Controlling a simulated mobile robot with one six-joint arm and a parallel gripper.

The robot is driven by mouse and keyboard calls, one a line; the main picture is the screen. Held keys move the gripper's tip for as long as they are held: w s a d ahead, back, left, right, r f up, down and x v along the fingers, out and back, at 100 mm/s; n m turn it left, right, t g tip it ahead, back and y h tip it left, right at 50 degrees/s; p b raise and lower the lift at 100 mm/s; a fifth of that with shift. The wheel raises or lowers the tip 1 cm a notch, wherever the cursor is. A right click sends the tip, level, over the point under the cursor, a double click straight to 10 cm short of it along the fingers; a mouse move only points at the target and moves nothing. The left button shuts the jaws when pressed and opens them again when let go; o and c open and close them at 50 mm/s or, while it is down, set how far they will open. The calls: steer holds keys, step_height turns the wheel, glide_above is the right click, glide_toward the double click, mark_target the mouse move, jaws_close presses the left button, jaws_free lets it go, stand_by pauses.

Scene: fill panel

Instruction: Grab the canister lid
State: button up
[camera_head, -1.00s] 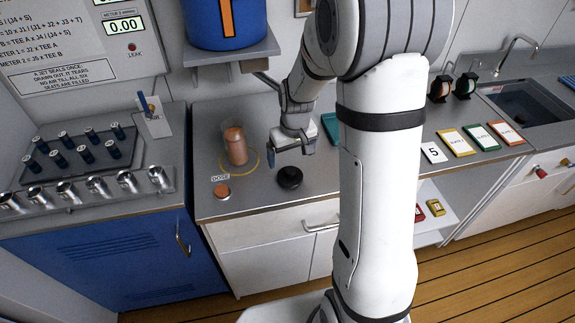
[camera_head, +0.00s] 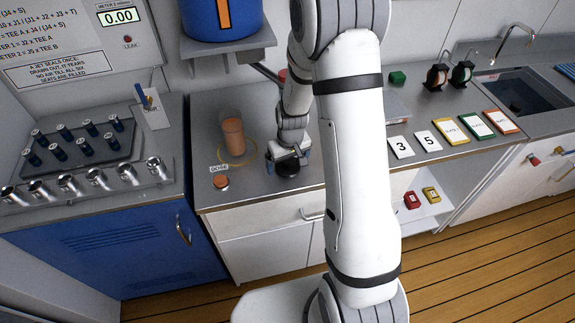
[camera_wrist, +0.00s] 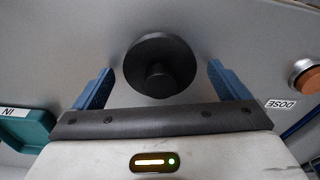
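The canister lid is a round black disc with a knob on top. It lies on the grey counter in the head view (camera_head: 288,169), and the wrist view shows it from above (camera_wrist: 160,62). My gripper (camera_head: 288,160) is right over the lid. In the wrist view my gripper (camera_wrist: 158,80) is open, with one blue finger on each side of the lid and visible gaps between. The lid's knob is between the fingers and not gripped. In the head view the gripper hides part of the lid.
A clear canister with orange-brown contents (camera_head: 233,137) stands left of the lid inside a yellow ring. The orange DOSE button (camera_head: 221,182) is at the front left. A teal tray (camera_wrist: 25,128) lies at the wrist view's left. Number cards (camera_head: 401,147) lie to the right.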

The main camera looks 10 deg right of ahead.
steer(key=c, duration=1)
steer(key=shift+r, duration=0.1)
steer(key=shift+c, duration=0.2)
